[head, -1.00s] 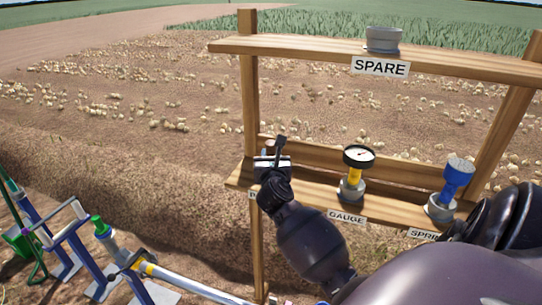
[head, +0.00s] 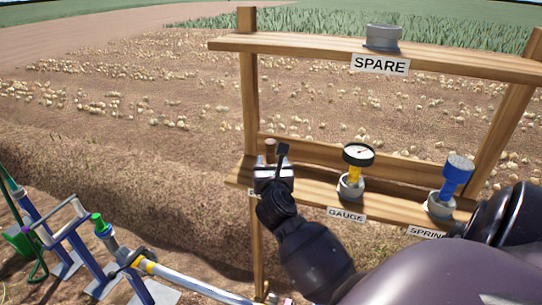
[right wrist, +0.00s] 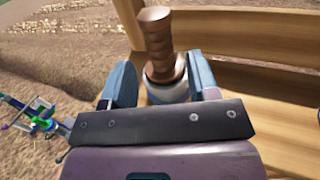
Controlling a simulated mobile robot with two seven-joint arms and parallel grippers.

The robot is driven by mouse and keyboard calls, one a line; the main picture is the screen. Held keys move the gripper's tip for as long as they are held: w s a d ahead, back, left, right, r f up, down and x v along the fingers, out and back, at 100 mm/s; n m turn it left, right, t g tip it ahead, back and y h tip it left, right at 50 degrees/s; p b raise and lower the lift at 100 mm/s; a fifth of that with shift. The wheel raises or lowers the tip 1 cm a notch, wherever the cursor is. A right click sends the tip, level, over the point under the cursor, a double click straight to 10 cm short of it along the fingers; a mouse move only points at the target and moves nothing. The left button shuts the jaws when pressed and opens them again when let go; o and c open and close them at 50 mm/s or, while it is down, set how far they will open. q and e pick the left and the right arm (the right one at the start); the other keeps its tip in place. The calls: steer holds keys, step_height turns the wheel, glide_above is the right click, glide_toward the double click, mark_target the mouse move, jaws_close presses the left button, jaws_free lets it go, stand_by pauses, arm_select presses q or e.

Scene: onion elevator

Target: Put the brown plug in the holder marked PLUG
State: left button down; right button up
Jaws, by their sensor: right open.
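The brown plug (head: 270,146) stands upright at the left end of the lower shelf, mostly hidden behind my right gripper (head: 276,166) in the head view. In the right wrist view the ribbed brown plug (right wrist: 156,42) stands upright with its lower end in a pale grey round holder (right wrist: 166,94). The right gripper's fingers (right wrist: 161,68) are open, one on each side of the plug and holder, with visible gaps. The label under this holder is almost wholly hidden by my gripper. My left gripper is not in view.
A gauge (head: 357,160) and a blue-topped spring piece (head: 456,175) stand in labelled holders further right on the lower shelf (head: 400,213). An empty holder (head: 383,38) marked SPARE is on the upper shelf. Blue-grey pipework (head: 190,283) lies at lower left.

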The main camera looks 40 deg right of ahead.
steer(key=s+a+f+n+t+y, duration=0.2)
steer(key=s+a+n+t+y, duration=0.5)
steer(key=n, duration=1.1)
steer(key=s+a+f+n+g+y, duration=0.1)
steer(key=s+a+f+n+g, duration=0.2)
steer(key=f+n, duration=0.4)
steer(key=s+a+f+n+g+y, duration=0.2)
steer(key=s+f+n, duration=0.3)
steer(key=f+n, duration=0.3)
steer(key=s+a+f+n+g+y, duration=0.1)
steer(key=s+a+f+n+g, duration=0.3)
steer(key=f+n, duration=0.4)
steer(key=n, duration=0.4)
steer(key=shift+f, duration=0.25)
steer(key=shift+s, duration=0.1)
